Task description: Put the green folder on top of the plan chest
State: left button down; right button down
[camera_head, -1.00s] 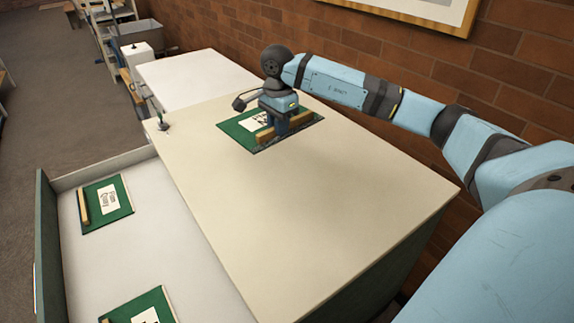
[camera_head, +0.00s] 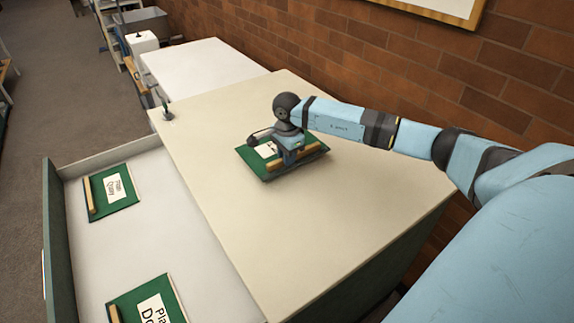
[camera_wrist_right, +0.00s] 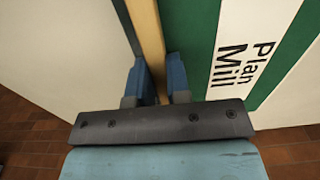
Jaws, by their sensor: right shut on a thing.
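A green folder (camera_head: 256,162) with a white label and a wooden strip along one side is at the top of the plan chest (camera_head: 330,225). It looks level; whether it rests on the top or hangs just above it, I cannot tell. My right gripper (camera_head: 290,158) is shut on its wooden strip. In the right wrist view the two blue fingertips (camera_wrist_right: 158,82) pinch the wooden strip (camera_wrist_right: 148,40), and the folder's label (camera_wrist_right: 250,45) reads "Plan Mill". The gripper hides part of the folder in the head view. My left gripper is out of view.
The open drawer (camera_head: 160,245) at left holds two more green folders, one farther (camera_head: 126,192) and one nearer (camera_head: 135,300). A brick wall (camera_head: 400,70) runs behind. The near chest top is clear.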

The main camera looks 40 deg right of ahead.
jog(key=shift+f, duration=2)
jog(key=shift+f, duration=0.2)
jog(key=c, duration=1.1)
grip_release()
jog(key=shift+r, duration=0.15)
jog(key=shift+r, duration=0.2)
notch_tip(320, 180, up, 12)
jog(key=shift+f+b, duration=0.15)
jog(key=shift+b, duration=0.45)
